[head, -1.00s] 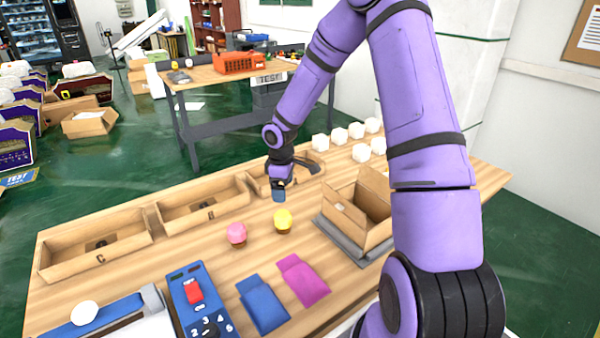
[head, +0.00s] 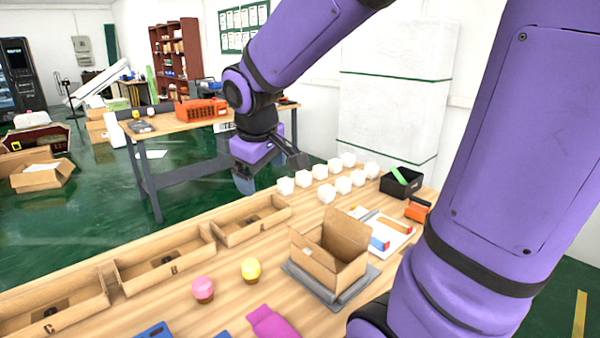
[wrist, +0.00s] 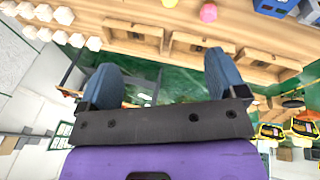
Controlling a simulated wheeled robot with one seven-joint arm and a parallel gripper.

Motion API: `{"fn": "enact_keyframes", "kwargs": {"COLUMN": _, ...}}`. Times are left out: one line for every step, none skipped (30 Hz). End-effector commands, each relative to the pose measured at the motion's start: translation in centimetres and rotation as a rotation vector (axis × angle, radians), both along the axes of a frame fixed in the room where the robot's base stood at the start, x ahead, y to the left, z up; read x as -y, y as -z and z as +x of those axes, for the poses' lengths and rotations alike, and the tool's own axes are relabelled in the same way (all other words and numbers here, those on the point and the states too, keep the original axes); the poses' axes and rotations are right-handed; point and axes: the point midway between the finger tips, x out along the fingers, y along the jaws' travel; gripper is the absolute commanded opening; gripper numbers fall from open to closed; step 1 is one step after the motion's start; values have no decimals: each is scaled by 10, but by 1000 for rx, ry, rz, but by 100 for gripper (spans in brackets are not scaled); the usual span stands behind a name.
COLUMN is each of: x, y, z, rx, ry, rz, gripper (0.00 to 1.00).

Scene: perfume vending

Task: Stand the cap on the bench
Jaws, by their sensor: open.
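My gripper (head: 245,185) is raised above the far side of the wooden bench (head: 222,268). In the wrist view its blue fingers (wrist: 160,64) are wide apart with nothing between them. On the bench stand a pink-topped piece (head: 203,289) and a yellow-topped piece (head: 251,270), each with a rounded top on a brown base, both upright. My gripper is apart from both. They also show at the wrist view's top edge, the pink one (wrist: 208,12) clearest. I cannot tell which thing is the cap.
Open cardboard trays (head: 165,262) line the far edge. An open cardboard box (head: 330,250) sits on a grey plate to the right. Several white blocks (head: 327,192) and a black bin (head: 401,183) stand farther back.

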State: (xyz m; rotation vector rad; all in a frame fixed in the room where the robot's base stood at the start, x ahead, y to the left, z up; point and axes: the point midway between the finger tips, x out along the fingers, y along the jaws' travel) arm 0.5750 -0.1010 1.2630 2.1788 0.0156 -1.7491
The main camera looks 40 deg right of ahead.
Motion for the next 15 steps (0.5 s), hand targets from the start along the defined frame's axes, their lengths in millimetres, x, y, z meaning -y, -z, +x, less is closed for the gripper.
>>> {"fn": "enact_keyframes", "kwargs": {"x": -4, "y": -10, "z": -14, "rx": 30, "ry": 20, "rz": 13, "gripper": 90}}
{"fn": "enact_keyframes", "kwargs": {"x": -6, "y": -15, "z": -22, "rx": 44, "ry": 33, "rz": 24, "gripper": 90}}
{"fn": "enact_keyframes", "kwargs": {"x": -9, "y": -21, "z": -33, "rx": 63, "ry": 50, "rz": 38, "gripper": 90}}
{"fn": "enact_keyframes", "kwargs": {"x": -11, "y": -25, "z": -41, "rx": 78, "ry": 63, "rz": 52, "gripper": 90}}
{"fn": "enact_keyframes", "kwargs": {"x": -13, "y": -29, "z": -49, "rx": 93, "ry": 75, "rz": 65, "gripper": 90}}
{"fn": "enact_keyframes", "kwargs": {"x": -15, "y": -34, "z": -60, "rx": 110, "ry": 92, "rz": 85, "gripper": 90}}
{"fn": "enact_keyframes", "kwargs": {"x": -17, "y": -37, "z": -68, "rx": 125, "ry": 102, "rz": 100, "gripper": 90}}
{"fn": "enact_keyframes", "kwargs": {"x": -19, "y": -40, "z": -76, "rx": 139, "ry": 113, "rz": 117, "gripper": 90}}
{"fn": "enact_keyframes", "kwargs": {"x": -21, "y": -43, "z": -86, "rx": 155, "ry": 127, "rz": 139, "gripper": 90}}
{"fn": "enact_keyframes", "kwargs": {"x": -23, "y": -45, "z": -94, "rx": 167, "ry": 137, "rz": 156, "gripper": 90}}
{"fn": "enact_keyframes", "kwargs": {"x": -24, "y": -47, "z": -101, "rx": 179, "ry": 144, "rz": 172, "gripper": 90}}
{"fn": "enact_keyframes", "kwargs": {"x": -26, "y": -49, "z": -110, "rx": 194, "ry": 154, "rz": 193, "gripper": 90}}
{"fn": "enact_keyframes", "kwargs": {"x": -27, "y": -50, "z": -116, "rx": 202, "ry": 163, "rz": 210, "gripper": 90}}
{"fn": "enact_keyframes", "kwargs": {"x": -28, "y": -51, "z": -121, "rx": 209, "ry": 169, "rz": 224, "gripper": 90}}
{"fn": "enact_keyframes", "kwargs": {"x": -29, "y": -52, "z": -128, "rx": 218, "ry": 175, "rz": 240, "gripper": 90}}
